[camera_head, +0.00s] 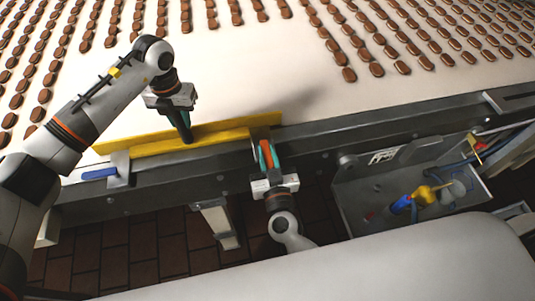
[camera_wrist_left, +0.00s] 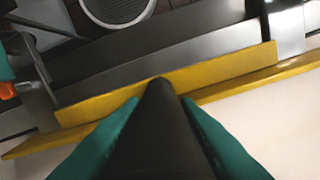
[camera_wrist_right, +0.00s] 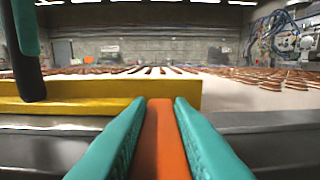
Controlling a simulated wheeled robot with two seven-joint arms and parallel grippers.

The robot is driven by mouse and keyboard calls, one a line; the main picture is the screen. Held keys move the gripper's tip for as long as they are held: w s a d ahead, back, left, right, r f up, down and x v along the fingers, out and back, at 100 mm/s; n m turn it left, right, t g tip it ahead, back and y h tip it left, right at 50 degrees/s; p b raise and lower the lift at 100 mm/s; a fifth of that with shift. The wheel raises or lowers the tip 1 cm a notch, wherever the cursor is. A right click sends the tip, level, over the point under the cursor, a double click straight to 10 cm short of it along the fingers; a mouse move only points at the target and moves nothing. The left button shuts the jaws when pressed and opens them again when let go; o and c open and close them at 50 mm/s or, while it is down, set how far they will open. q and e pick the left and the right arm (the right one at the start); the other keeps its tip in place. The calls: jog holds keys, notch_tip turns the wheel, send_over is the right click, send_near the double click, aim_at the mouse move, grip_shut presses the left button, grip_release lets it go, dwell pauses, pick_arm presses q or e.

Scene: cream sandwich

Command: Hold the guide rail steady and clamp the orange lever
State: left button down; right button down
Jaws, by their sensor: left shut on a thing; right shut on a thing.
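The yellow guide rail (camera_head: 225,135) lies along the near edge of the conveyor and crosses the left wrist view (camera_wrist_left: 225,68). My left gripper (camera_head: 183,112) is above it, its teal fingers shut on a black rod (camera_wrist_left: 160,130). The rod's lower end meets the rail; I cannot tell whether they are joined. The rod also shows in the right wrist view (camera_wrist_right: 27,70). My right gripper (camera_head: 266,160), at the rail's right end, has its fingers on both sides of the orange lever (camera_wrist_right: 160,140). The lever points away, towards the belt; its base is hidden.
A blue handle (camera_head: 99,173) with a metal bracket (camera_head: 119,168) is at the rail's left end. Rows of brown biscuits cover the far belt (camera_head: 270,60). A grey open box (camera_head: 350,190) with tools is at the right. The belt around the rail is clear.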

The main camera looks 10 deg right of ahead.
jog(key=d+n+g+y, duration=0.1)
jog(key=n+y, duration=0.2)
jog(key=y, duration=0.1)
jog(key=w+d+n+g+y, duration=0.1)
jog(key=n+g+y, duration=0.1)
jog(key=y, duration=0.3)
jog(key=d+n+g+y, duration=0.1)
jog(key=n+g+y, duration=0.1)
jog(key=n+y, duration=0.2)
jog(key=shift+w+r+n, duration=0.15)
jog(key=shift+w+n, duration=0.15)
jog(key=n+g+y, duration=0.2)
jog(key=g, duration=0.1)
jog(key=w+n+g+y, duration=0.1)
jog(key=g, duration=0.1)
jog(key=shift+d+n+y, duration=0.3)
jog(key=shift+d, duration=0.1)
pick_arm(q)
jog(key=shift+d, duration=0.1)
pick_arm(e)
jog(key=n+g, duration=0.1)
jog(key=g, duration=0.1)
jog(key=w+n+g+y, duration=0.1)
jog(key=n+g, duration=0.2)
jog(key=g, duration=0.2)
jog(key=shift+w+d+n+y, duration=0.15)
jog(key=shift+w+n+y, duration=0.15)
jog(key=shift+y, duration=0.1)
jog(key=shift+g, duration=0.5)
